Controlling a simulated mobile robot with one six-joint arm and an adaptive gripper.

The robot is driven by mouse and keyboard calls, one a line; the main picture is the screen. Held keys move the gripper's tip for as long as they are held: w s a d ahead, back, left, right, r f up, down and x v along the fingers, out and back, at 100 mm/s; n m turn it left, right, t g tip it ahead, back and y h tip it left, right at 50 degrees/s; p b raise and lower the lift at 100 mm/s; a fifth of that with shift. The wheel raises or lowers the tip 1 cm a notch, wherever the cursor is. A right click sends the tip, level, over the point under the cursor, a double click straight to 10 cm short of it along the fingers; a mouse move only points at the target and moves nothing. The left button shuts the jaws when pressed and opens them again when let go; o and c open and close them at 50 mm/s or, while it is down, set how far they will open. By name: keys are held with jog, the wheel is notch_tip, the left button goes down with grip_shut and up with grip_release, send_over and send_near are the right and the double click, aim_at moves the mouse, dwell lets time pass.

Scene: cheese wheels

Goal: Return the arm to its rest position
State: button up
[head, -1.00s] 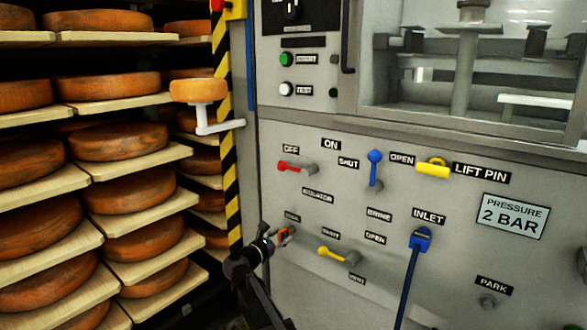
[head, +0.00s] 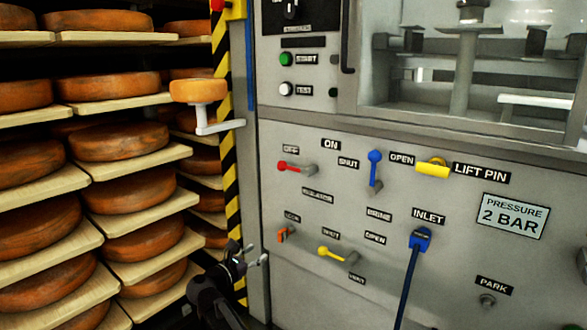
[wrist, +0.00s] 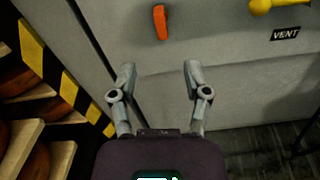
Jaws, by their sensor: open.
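My gripper (head: 250,256) is open and empty in the head view, in front of the lower left edge of the machine panel. My arm comes up from the bottom of the picture. In the wrist view the two fingers of my gripper (wrist: 158,80) stand apart with nothing between them. A small orange-red handle (wrist: 161,22) on the panel lies beyond the fingertips. It also shows in the head view (head: 283,235), up and to the right of my gripper and apart from it.
Racks of cheese wheels (head: 125,141) stand on the left, close to my arm. A striped post (head: 232,180) divides them from the panel. The panel carries a red lever (head: 290,166), a blue lever (head: 375,168), a yellow lever (head: 335,253) and a blue hose plug (head: 420,238).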

jog(key=shift+s+a, duration=0.2)
dwell(0.3)
